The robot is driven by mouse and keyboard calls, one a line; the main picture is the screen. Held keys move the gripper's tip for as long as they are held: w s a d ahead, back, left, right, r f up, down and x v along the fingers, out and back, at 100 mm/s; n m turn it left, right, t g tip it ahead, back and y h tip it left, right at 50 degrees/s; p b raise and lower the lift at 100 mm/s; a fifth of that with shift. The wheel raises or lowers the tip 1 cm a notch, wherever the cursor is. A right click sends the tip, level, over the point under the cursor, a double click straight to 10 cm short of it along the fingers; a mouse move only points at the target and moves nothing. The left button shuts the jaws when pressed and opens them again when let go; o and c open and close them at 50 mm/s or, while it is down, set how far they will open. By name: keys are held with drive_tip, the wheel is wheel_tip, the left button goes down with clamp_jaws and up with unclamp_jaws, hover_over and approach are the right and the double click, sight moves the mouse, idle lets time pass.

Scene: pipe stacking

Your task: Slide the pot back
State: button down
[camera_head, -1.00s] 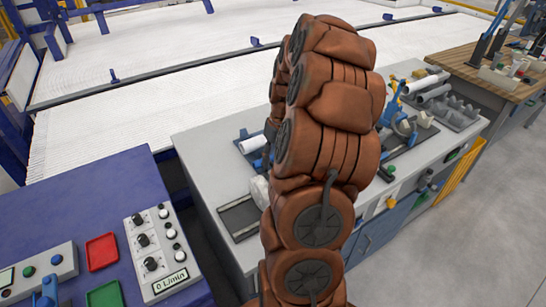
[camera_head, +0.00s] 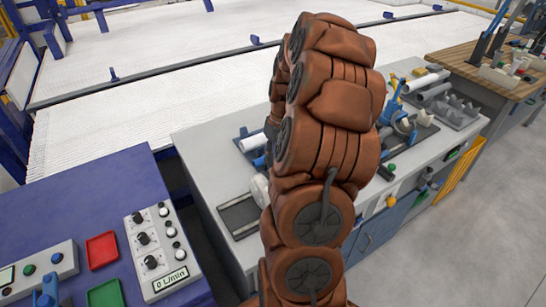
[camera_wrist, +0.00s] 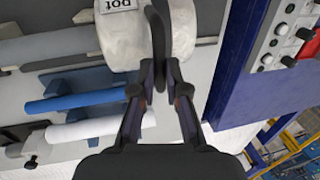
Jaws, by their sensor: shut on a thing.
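The pot (camera_wrist: 122,42) is a whitish, rough block-like vessel with a "pot" label, at the top of the wrist view. In the head view a small part of the pot (camera_head: 260,189) shows just left of my arm, at the end of a dark track (camera_head: 239,215). My gripper (camera_wrist: 168,32) has its dark fingers at the pot's right side in the wrist view. In the head view my arm hides the gripper.
A blue tube (camera_wrist: 82,101) and a white tube (camera_wrist: 95,130) lie beside the pot on the grey bench (camera_head: 205,160). A blue console (camera_head: 95,205) with knobs stands at the left. More pipes and holders (camera_head: 455,108) stand at the bench's right.

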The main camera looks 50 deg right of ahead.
drive_tip(key=shift+w+a+f+b, duration=0.1)
drive_tip(key=shift+a+f+b, duration=0.05)
drive_tip(key=shift+a+b, duration=0.15)
drive_tip(key=w+a+b, duration=0.3)
drive_tip(key=a+b, duration=0.2)
drive_tip(key=a, duration=0.4)
drive_tip(key=shift+a, duration=0.15)
drive_tip(key=c, duration=1.2)
unclamp_jaws()
drive_tip(key=shift+a, duration=0.15)
drive_tip(key=shift+c, duration=0.2)
drive_tip(key=shift+o, duration=0.2)
wheel_tip(320, 180, up, 12)
drive_tip(key=d, duration=0.2)
drive_tip(key=shift+s+d, duration=0.25)
drive_tip(key=shift+s, duration=0.1)
